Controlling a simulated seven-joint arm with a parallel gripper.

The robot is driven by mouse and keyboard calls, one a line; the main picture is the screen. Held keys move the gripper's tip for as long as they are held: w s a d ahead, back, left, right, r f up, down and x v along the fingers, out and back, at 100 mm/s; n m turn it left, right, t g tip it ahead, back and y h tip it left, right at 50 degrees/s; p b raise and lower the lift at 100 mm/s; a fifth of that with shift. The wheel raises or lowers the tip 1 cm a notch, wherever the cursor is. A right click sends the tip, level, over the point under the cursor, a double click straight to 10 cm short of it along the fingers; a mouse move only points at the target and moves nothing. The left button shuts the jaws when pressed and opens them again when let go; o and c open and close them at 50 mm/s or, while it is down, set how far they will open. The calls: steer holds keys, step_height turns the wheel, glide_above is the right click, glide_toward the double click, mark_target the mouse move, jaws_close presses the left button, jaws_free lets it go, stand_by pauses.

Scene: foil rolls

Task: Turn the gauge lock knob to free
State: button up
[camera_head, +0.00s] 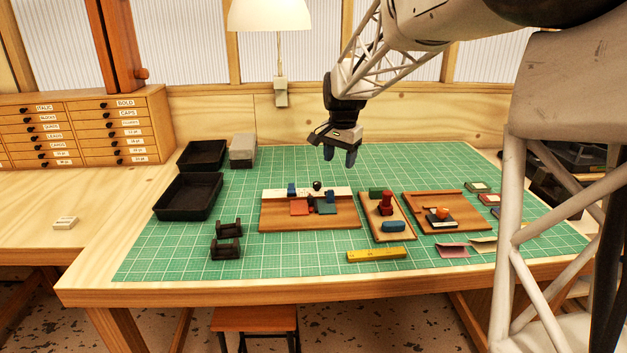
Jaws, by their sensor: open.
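A wooden board (284,219) with a pale strip (303,192) along its back lies on the green mat. A small black round knob (317,185) stands at the strip, between a blue block (292,189) and another blue block (330,196). This looks like the gauge with its lock knob, but its marks are too small to read, so I cannot tell its setting. My gripper (339,157) is open and empty, fingers down, above and slightly right of the knob and apart from everything.
Right of the gauge board are a tray (373,227) with a red stamp and blue piece, and another tray (467,206) with an orange-knobbed block. Black trays (187,197), dark stands (228,229) and a yellow ruler (377,255) lie around. The mat's front left is clear.

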mark_target(317, 183)
steer(key=w+a+f+m, duration=0.1)
steer(key=w+f, duration=0.2)
steer(key=w, duration=0.3)
steer(key=w+a+f+m, duration=0.1)
steer(key=w+f, duration=0.2)
steer(key=w, duration=0.3)
steer(key=w+a+f+m, duration=0.1)
steer(key=w+a+f, duration=0.1)
steer(key=w, duration=0.4)
steer(key=shift+w+a+f+g, duration=0.15)
steer(key=shift+f+g, duration=0.15)
steer(key=shift+f, duration=0.6)
steer(key=shift+f, duration=0.1)
steer(key=shift+f, duration=3.8)
steer(key=c, duration=0.9)
